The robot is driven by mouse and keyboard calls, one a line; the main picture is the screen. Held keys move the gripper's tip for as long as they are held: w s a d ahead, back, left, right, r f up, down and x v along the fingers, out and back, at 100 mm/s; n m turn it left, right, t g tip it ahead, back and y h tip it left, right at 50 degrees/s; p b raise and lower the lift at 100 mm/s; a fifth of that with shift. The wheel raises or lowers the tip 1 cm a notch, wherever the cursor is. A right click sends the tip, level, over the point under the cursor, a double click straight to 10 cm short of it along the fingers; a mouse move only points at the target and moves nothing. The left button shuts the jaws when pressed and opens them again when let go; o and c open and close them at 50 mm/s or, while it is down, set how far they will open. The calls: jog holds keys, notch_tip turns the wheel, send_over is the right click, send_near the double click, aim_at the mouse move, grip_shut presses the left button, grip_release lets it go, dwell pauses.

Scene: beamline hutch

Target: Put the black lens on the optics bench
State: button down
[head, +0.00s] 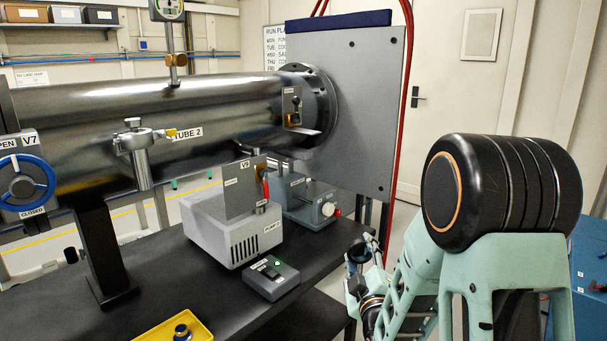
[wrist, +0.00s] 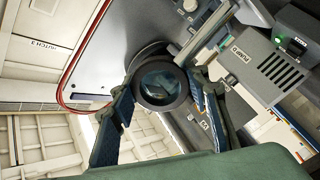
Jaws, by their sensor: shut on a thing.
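The black lens (wrist: 160,86), a round black ring with dark bluish glass, sits between the two fingers of my gripper (wrist: 163,103) in the wrist view. The gripper is shut on its sides. In the head view, my gripper (head: 357,281) is low, just right of the black-topped bench (head: 215,297), with the dark lens (head: 360,251) at its upper end. The lens appears held clear of any surface. No label shows whether this bench is the optics bench.
A large metal tube (head: 220,105) runs above the bench to a grey panel (head: 345,110) with red cables. A pump box (head: 225,230), a small control box (head: 270,278) and a yellow tray (head: 150,336) stand on the bench. Bare top lies left of the control box.

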notch_tip(320, 180, up, 19)
jog(key=p, duration=1.7)
jog(key=shift+r+p, duration=0.2)
jog(key=shift+p, duration=0.15)
jog(key=shift+w+d, duration=0.1)
jog(key=shift+d, duration=0.05)
